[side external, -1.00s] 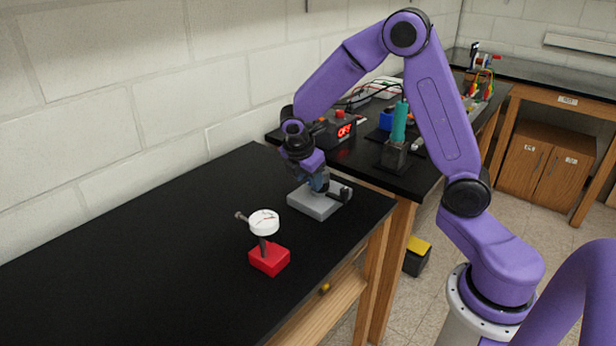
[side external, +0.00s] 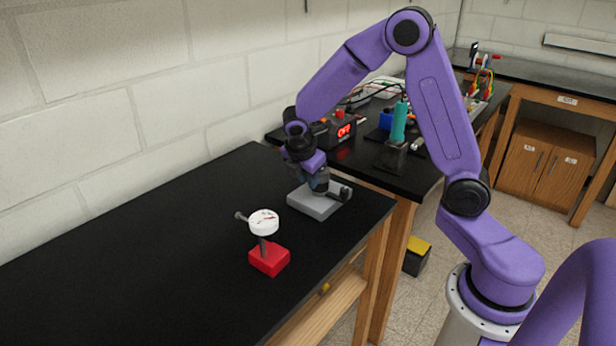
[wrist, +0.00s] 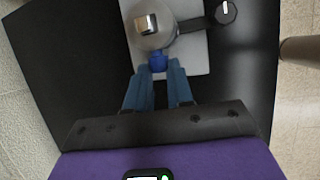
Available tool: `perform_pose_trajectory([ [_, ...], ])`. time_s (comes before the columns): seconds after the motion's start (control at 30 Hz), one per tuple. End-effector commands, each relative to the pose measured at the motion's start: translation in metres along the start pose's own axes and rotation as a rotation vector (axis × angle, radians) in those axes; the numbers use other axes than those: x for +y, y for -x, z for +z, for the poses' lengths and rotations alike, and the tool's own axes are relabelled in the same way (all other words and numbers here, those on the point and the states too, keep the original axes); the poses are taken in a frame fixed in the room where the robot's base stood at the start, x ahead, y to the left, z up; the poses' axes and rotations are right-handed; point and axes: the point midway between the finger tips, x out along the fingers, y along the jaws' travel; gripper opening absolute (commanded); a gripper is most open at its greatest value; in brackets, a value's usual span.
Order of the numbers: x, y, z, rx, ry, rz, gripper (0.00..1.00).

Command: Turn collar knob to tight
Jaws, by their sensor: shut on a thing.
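A grey block (side external: 312,207) sits on the black bench. In the wrist view it appears as a pale plate (wrist: 196,60) bearing a round grey collar (wrist: 152,28) with a square metal post in its middle. A blue knob (wrist: 158,62) projects from the collar's near side. My gripper (wrist: 159,68) has its two blue fingers on either side of this knob and is shut on it. In the side view my gripper (side external: 320,184) is low over the block, and the knob is hidden. No tight marking is readable.
A black arm on the block ends in a round black knob (wrist: 225,12) with a white mark. A white dial gauge (side external: 264,222) on a red base (side external: 269,260) stands nearby. The bench's left part is clear.

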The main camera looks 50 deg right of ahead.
Motion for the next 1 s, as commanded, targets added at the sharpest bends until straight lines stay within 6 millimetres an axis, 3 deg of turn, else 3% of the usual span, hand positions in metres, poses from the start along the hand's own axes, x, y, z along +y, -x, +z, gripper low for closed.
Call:
perform_pose_trajectory([
  [1.0,-0.01,-0.002,-0.001,0.0,-0.153,0.382,0.0],
])
